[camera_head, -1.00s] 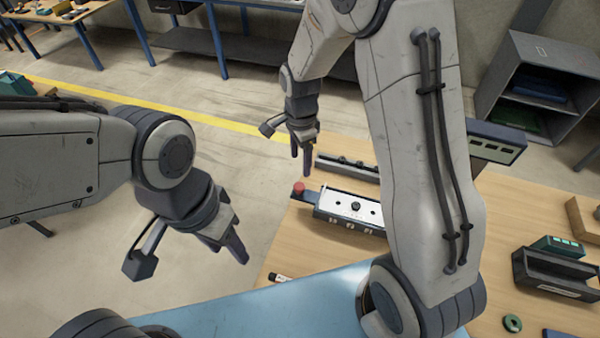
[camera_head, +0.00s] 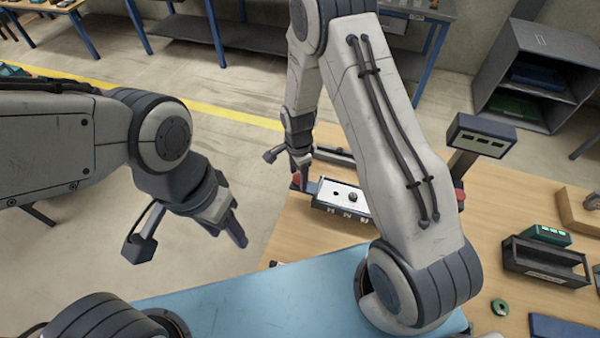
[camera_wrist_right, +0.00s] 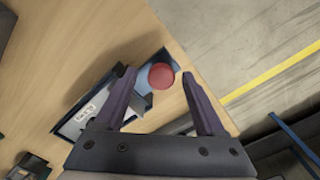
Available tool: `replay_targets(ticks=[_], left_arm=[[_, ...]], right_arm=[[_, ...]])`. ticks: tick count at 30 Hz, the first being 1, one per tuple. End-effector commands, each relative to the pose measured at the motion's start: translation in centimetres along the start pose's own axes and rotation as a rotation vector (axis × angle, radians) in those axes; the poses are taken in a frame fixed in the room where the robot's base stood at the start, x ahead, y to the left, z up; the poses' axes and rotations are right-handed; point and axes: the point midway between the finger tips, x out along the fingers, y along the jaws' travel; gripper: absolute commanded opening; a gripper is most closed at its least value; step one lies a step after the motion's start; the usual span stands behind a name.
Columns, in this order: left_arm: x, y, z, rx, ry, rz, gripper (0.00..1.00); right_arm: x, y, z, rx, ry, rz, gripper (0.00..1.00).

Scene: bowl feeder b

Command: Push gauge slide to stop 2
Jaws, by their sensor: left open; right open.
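The gauge (camera_head: 330,205) is a dark-sided block with a white top on the wooden table, with a dark round knob (camera_head: 353,197) on top. A red round knob (camera_head: 296,181) is at its left end, on a blue slide part, partly covered by my right gripper in the head view. My right gripper (camera_head: 300,178) is open at that end. In the right wrist view the red knob (camera_wrist_right: 161,76) appears between the spread fingers (camera_wrist_right: 159,74); I cannot tell whether they touch it. My left gripper (camera_head: 236,230) is open and empty, left of the table.
A dark rail (camera_head: 335,155) lies behind the gauge. My right forearm hides its right end. A display on a post (camera_head: 480,135), a dark tray (camera_head: 545,262) and a green ring (camera_head: 500,307) are to the right.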

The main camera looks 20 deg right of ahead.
Motion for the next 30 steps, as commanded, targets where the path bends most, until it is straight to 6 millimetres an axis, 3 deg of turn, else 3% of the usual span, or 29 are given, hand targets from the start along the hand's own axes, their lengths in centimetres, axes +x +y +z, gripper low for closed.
replay_targets(ticks=[2, 8, 30], left_arm=[[0.01, 0.00, 0.00, 0.000, 0.000, 0.000, 0.50], [0.01, 0.00, 0.00, 0.000, 0.000, 0.000, 0.50], [-0.01, 0.00, 0.00, 0.000, 0.000, 0.000, 0.50]], right_arm=[[-0.01, 0.00, -0.02, 0.000, 0.000, 0.000, 0.72], [-0.03, 0.03, -0.01, 0.000, 0.000, 0.001, 0.00], [-0.04, 0.20, 0.06, -0.001, 0.000, 0.006, 0.00]])
